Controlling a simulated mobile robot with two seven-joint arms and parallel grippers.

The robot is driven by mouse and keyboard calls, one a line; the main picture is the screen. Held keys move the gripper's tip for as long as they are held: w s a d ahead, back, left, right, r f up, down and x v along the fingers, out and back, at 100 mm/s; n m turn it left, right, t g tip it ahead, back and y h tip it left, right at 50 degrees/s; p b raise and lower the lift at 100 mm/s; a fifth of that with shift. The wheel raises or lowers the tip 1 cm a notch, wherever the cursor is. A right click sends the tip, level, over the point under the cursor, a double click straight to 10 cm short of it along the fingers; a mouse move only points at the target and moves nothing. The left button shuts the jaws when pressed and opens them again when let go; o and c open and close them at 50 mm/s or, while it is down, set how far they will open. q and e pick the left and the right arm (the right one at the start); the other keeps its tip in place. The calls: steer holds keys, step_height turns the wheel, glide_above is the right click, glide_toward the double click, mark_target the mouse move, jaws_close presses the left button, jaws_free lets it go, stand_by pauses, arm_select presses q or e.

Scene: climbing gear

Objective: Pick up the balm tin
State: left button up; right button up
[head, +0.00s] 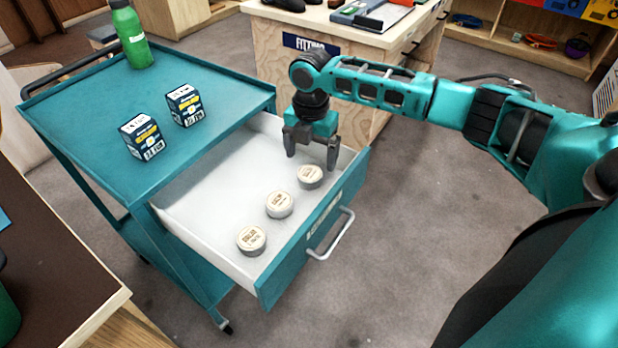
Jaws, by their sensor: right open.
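Three round tins lie in the open white drawer (200,205) of a teal cart. The near tin (251,240) has a label that seems to read "balm", though the print is small. A middle tin (279,204) and a far tin (311,176) lie in a line with it along the drawer's front. I cannot read their labels surely. My right gripper (311,158) is open and points down above the far end of the drawer, just above and behind the far tin. Nothing is between its fingers. My left gripper is not in view.
Two small dark boxes, one nearer (142,138) and one farther (185,105), and a green bottle (132,38) stand on the cart top (90,130). The drawer handle (333,236) sticks out in front. A wooden counter (270,50) stands behind. Open floor lies to the right.

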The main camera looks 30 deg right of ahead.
mark_target(310, 172)
step_height(310, 172, down, 6)
steer(key=shift+a+b, duration=0.15)
steer(key=shift+b, duration=0.45)
steer(key=c, duration=1.2)
